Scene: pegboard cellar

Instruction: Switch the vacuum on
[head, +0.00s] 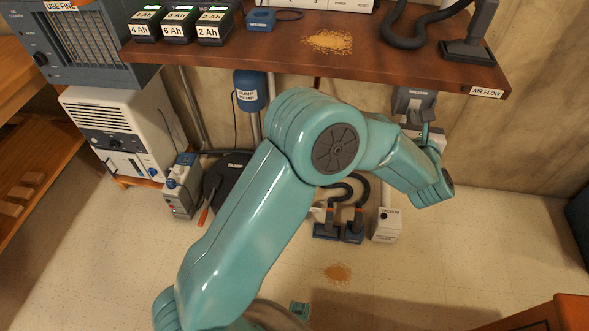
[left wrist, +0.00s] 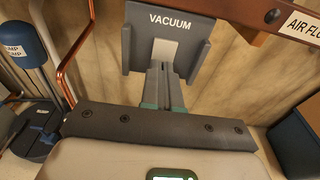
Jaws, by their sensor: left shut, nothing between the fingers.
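A dark grey housing labelled VACUUM (head: 413,101) hangs under the front edge of the wooden bench at the right. It fills the upper middle of the left wrist view (left wrist: 134,48), label facing me. My left gripper (head: 425,130) reaches up to it from below. In the left wrist view its fingers (left wrist: 163,72) are shut and empty, in front of the housing's lower middle, below the label. They hide part of the housing, and I cannot tell whether they touch it. My right gripper is not in view.
The wooden bench (head: 270,58) has an AIR FLOW label at its right corner. A white box labelled VACUUM (head: 387,225) stands on the floor below. A blue SUMP PUMP unit (head: 250,92) and a white machine (head: 115,130) stand left. Crumbs (head: 337,272) lie on open floor.

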